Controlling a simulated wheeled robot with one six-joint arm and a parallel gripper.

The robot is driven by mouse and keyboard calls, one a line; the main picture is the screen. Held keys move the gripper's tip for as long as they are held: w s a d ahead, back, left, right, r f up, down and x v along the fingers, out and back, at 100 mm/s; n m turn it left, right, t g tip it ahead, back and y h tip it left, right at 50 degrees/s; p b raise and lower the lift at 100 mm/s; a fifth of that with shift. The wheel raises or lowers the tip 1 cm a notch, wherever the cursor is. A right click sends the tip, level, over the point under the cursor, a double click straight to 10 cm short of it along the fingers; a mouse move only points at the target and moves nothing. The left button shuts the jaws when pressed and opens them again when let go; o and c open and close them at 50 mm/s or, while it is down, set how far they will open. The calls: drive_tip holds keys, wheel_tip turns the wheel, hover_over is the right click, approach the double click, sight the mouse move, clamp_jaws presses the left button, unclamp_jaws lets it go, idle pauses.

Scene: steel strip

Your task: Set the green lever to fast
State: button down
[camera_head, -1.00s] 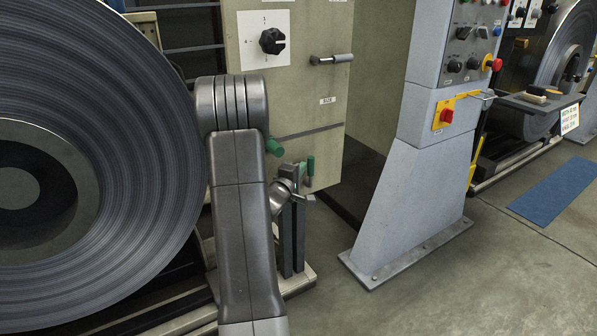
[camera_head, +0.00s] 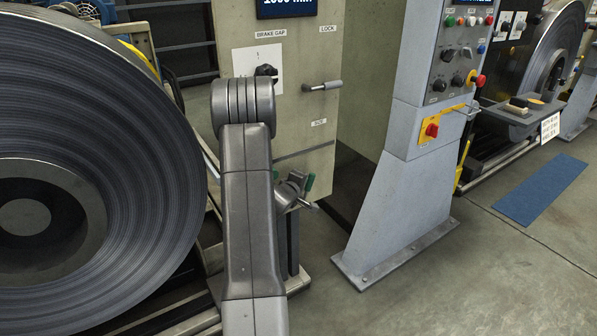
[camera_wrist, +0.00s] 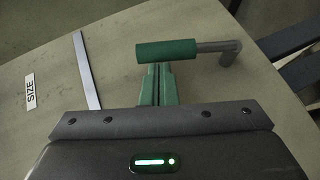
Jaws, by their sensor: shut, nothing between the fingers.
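The lever's green handle (camera_wrist: 166,50) lies across the upper middle of the wrist view, joined on its right to a grey bent rod (camera_wrist: 215,47). My gripper (camera_wrist: 157,68) points up at it from below. Its slim green fingers are together, with nothing between them, and their tips end at the handle's lower edge. I cannot tell whether they touch it. No "fast" marking is readable.
The beige cabinet (camera_head: 300,135) carries a SIZE label (camera_wrist: 30,91) and a grey-handled lever (camera_head: 323,86) under a LOCK label. A large steel coil (camera_head: 130,130) stands at left. A grey control pillar (camera_head: 400,200) stands at right, with floor between.

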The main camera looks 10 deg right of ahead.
sight(312, 177)
drive_tip(key=p, duration=0.2)
drive_tip(key=d+m+g+y+p, duration=0.1)
drive_tip(key=p, duration=0.1)
drive_tip(key=w+d+y+p, duration=0.1)
drive_tip(key=p, duration=0.2)
drive_tip(key=shift+d+r+g, duration=0.25)
drive_tip(key=shift+r+g, duration=0.15)
drive_tip(key=shift+w+d+f+m+g+y+p, duration=0.15)
drive_tip(key=shift+d+f+m+g+y+p, duration=0.25)
drive_tip(key=shift+p, duration=0.8)
drive_tip(key=shift+w+d+f+m+y+p, duration=0.2)
drive_tip(key=shift+d+f+m+y+p, duration=0.1)
drive_tip(key=shift+d+y+p, duration=0.45)
drive_tip(key=f+y+b, duration=0.1)
drive_tip(key=d+g+b, duration=0.1)
drive_tip(key=b, duration=0.1)
drive_tip(key=shift+w+f+m+y, duration=0.3)
drive_tip(key=shift+w+f+y, duration=0.05)
drive_tip(key=shift+w, duration=0.05)
drive_tip(key=shift+m+g+y, duration=0.3)
drive_tip(key=shift+g+y, duration=0.1)
drive_tip(key=shift+y, duration=0.2)
drive_tip(key=d+f+b, duration=0.1)
drive_tip(key=b, duration=0.5)
drive_tip(key=d+f+b, duration=0.2)
drive_tip(key=b, duration=0.4)
drive_tip(key=shift+w+d+f+b, duration=0.15)
drive_tip(key=shift+w+b, duration=0.2)
drive_tip(key=shift+w, duration=0.05)
drive_tip(key=shift+f, duration=0.1)
